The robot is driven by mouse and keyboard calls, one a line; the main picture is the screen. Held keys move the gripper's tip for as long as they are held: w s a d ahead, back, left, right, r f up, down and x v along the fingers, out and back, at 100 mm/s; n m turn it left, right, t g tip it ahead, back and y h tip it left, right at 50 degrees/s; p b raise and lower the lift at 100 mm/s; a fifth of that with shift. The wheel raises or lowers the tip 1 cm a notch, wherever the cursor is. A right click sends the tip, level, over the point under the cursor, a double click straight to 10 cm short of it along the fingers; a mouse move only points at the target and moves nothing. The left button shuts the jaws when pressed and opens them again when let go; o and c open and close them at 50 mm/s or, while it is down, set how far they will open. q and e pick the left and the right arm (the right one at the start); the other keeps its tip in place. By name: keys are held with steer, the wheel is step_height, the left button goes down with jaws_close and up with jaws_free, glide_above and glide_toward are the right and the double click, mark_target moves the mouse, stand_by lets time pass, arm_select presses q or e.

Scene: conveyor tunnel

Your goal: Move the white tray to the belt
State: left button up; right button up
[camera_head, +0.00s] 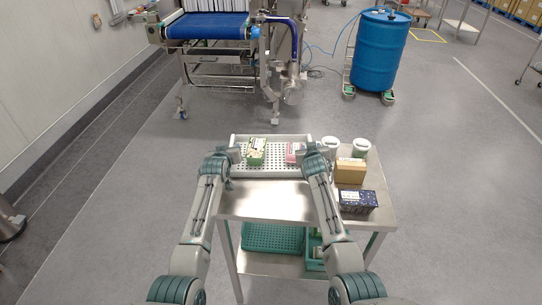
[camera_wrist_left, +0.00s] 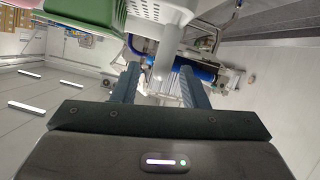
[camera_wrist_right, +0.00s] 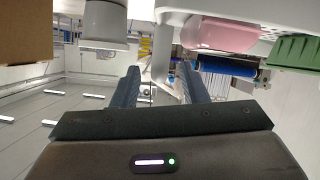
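The white tray (camera_head: 271,172), with a perforated floor, sits on a steel table. It holds a green box (camera_head: 256,152) and a pink item (camera_head: 293,153). My left gripper (camera_head: 233,156) is at the tray's left end, its fingers apart with the tray's end wall between them in the left wrist view (camera_wrist_left: 160,70). My right gripper (camera_head: 313,151) is at the right end, fingers also apart around that wall in the right wrist view (camera_wrist_right: 158,70). I see no clear contact of the fingers with the walls. The blue belt (camera_head: 207,26) is beyond the table, at the far left.
Two white containers (camera_head: 331,146), a brown box (camera_head: 350,172) and a dark box (camera_head: 357,201) stand right of the tray. Green crates (camera_head: 272,238) are on the lower shelf. A blue drum (camera_head: 378,50) stands back right. Floor between table and belt is clear.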

arm_select(q)
steer(key=shift+x, duration=1.95)
arm_select(e)
steer(key=shift+x, duration=2)
arm_select(q)
jaws_close()
arm_select(e)
jaws_close()
